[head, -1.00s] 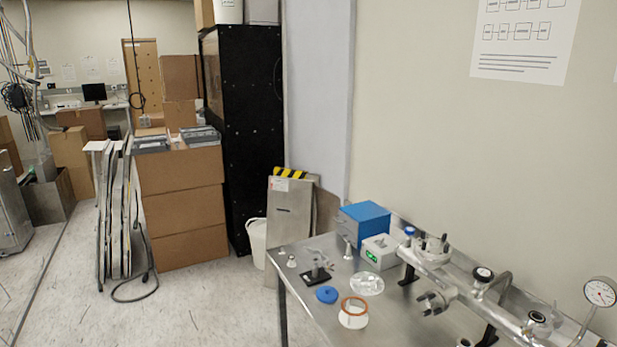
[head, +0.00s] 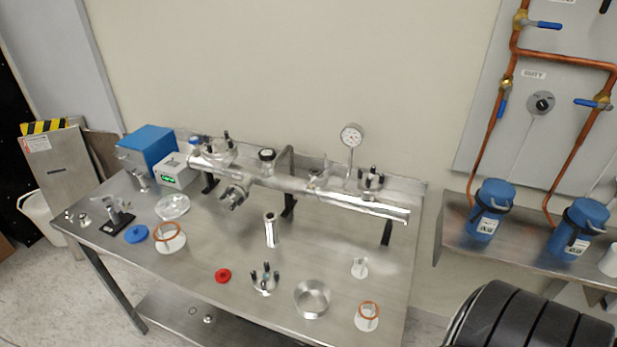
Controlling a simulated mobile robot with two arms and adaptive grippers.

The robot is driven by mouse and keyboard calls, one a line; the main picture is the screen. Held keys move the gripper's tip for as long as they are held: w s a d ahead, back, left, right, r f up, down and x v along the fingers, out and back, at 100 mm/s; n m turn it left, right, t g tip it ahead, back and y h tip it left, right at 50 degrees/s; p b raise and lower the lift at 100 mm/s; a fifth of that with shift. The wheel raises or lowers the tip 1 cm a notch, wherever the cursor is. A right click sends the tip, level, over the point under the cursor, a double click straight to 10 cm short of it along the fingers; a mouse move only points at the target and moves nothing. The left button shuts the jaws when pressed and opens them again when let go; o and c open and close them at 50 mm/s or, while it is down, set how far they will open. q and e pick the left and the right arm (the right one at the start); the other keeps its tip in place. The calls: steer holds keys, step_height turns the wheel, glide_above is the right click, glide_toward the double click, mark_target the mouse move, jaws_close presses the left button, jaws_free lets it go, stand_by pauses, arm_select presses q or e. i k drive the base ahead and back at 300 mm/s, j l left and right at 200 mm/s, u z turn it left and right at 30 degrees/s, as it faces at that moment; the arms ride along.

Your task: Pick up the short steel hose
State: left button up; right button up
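A short silvery metal tube (head: 270,230) stands near the middle of the steel table, just in front of the long horizontal pipe assembly (head: 300,185). It looks like the short steel hose, but I cannot make out any ribbing at this size. A bent metal pipe (head: 287,165) rises behind the assembly. Neither of my grippers shows in the head view.
The steel table (head: 215,245) also holds a blue box (head: 147,150), a red disc (head: 223,275), a steel ring (head: 312,298) and several small fittings. Blue canisters (head: 490,210) stand on a shelf at right. A black ribbed shape (head: 530,320) fills the lower right corner.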

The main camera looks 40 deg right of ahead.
mark_target(270, 217)
steer(key=z, duration=1.35)
